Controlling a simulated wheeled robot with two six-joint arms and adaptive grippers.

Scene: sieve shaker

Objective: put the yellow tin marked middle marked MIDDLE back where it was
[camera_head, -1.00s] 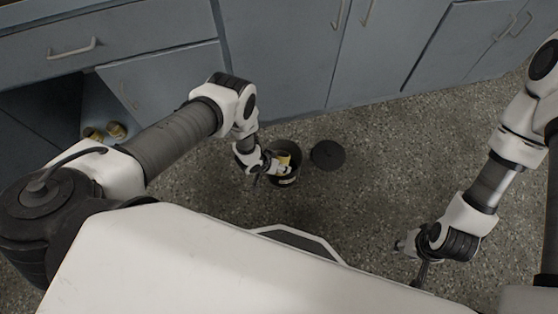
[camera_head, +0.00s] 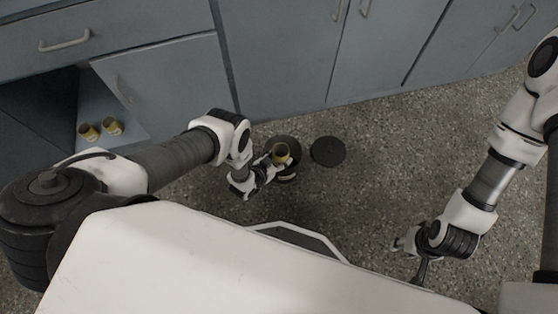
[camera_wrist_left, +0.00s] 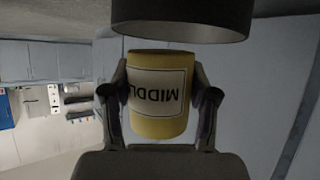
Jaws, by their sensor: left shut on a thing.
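My left gripper (camera_head: 275,161) is shut on a yellow tin (camera_head: 281,153). In the left wrist view the tin (camera_wrist_left: 160,110) sits between both fingers, with a white label reading MIDDLE upside down in that picture. In the head view the tin shows over a dark round bin (camera_head: 289,143) on the floor, which the tin and gripper partly hide. A dark round body (camera_wrist_left: 180,20) fills the top of the left wrist view, close to the tin. My right gripper (camera_head: 405,247) hangs at the right, away from the tin; its fingers are too small to read.
A dark round lid (camera_head: 328,151) lies on the floor right of the bin. Two similar yellow tins (camera_head: 89,132) (camera_head: 112,127) stand in an open cabinet compartment at the left. Blue-grey cabinets (camera_head: 285,60) line the back. Speckled floor is clear at centre right.

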